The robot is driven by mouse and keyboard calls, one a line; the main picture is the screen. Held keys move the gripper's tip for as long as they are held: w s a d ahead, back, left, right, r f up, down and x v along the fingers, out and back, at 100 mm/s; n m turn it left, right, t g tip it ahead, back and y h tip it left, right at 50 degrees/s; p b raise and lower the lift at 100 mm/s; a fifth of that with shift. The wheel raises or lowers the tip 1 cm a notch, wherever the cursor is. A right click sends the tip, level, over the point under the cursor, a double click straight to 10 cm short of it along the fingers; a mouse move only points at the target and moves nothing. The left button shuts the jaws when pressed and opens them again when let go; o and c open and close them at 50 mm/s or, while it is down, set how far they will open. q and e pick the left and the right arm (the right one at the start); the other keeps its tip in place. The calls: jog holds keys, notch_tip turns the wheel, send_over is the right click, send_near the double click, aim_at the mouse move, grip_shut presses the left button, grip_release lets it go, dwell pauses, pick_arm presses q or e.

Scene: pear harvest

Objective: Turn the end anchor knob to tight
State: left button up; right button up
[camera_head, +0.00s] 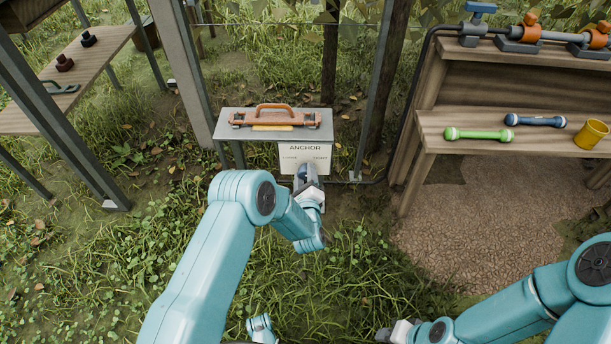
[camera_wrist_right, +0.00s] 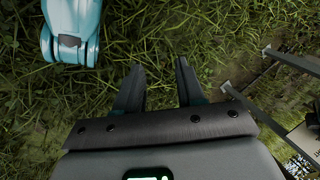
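The white anchor panel (camera_head: 318,154) hangs from the front of a small grey stand. It reads ANCHOR, with smaller words at left and right below; the right one looks like TIGHT. My left gripper (camera_head: 305,172) is at the lower middle of this panel, its dark fingers pointing at the panel face. The fingers hide the knob, so its angle and whether they grip it cannot be seen. My right gripper (camera_wrist_right: 159,64) is open and empty over grass in the right wrist view. It also shows at the bottom edge of the head view (camera_head: 388,334).
An orange-handled tool (camera_head: 275,117) lies on the stand's top (camera_head: 222,128). Posts and wires rise behind it. At right, a wooden bench (camera_head: 440,119) holds a green bar (camera_head: 478,135), a blue bar (camera_head: 535,121) and a yellow cup (camera_head: 591,134). A wooden shelf (camera_head: 95,62) stands at left.

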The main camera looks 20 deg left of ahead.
pick_arm(q)
jog(key=shift+o, duration=1.4)
jog(key=shift+s+d+r, duration=0.1)
jog(key=shift+s, duration=0.05)
jog(key=p+v, duration=0.5)
jog(key=v, duration=1.1)
